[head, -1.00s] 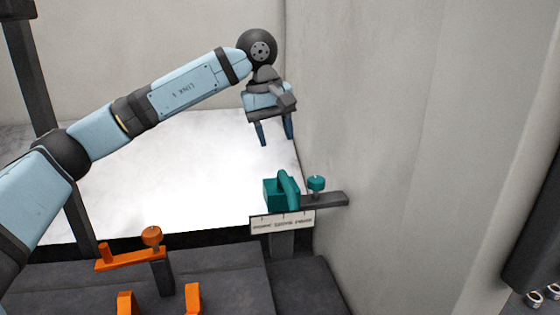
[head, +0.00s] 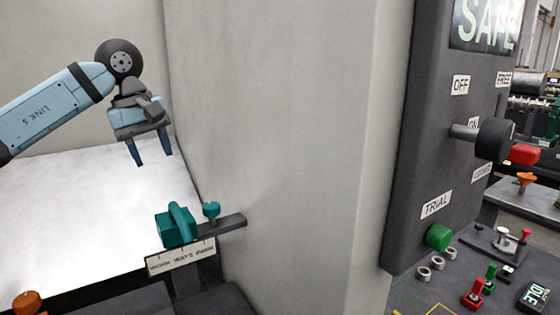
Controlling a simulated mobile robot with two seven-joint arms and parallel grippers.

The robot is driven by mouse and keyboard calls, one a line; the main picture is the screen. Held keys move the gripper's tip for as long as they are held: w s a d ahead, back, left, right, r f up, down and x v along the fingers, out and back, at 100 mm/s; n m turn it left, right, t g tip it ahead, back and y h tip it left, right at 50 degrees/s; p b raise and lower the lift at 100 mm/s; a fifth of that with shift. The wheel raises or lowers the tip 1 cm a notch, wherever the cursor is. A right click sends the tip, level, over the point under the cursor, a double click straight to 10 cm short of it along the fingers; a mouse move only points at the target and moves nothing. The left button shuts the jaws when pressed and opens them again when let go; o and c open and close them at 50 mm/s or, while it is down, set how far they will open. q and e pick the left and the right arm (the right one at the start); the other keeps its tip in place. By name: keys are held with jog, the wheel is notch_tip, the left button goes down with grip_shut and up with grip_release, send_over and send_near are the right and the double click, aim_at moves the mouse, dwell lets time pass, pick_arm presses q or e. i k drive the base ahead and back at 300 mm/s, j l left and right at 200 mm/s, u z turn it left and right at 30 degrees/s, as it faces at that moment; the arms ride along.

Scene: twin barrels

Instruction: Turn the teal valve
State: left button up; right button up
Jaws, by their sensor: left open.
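The teal valve (head: 177,225) is a blocky body with a raised rounded lever, at the lower left in the head view. A small teal knob (head: 211,211) stands just right of it on a dark bar. My left gripper (head: 155,163) hangs above and slightly left of the valve, fingers pointing down, open and empty. It is apart from the valve. My right gripper is not in view.
A labelled white plate (head: 180,259) sits below the valve. A pale wall (head: 290,150) rises close on the right. Beyond it is a dark control panel (head: 420,160) with a black knob (head: 494,139) and a green button (head: 438,237). An orange knob (head: 28,302) shows at bottom left.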

aim_at(211, 209)
jog(key=k+l, duration=0.3)
jog(key=k, duration=0.15)
jog(key=k+l, duration=0.3)
jog(key=k, duration=0.1)
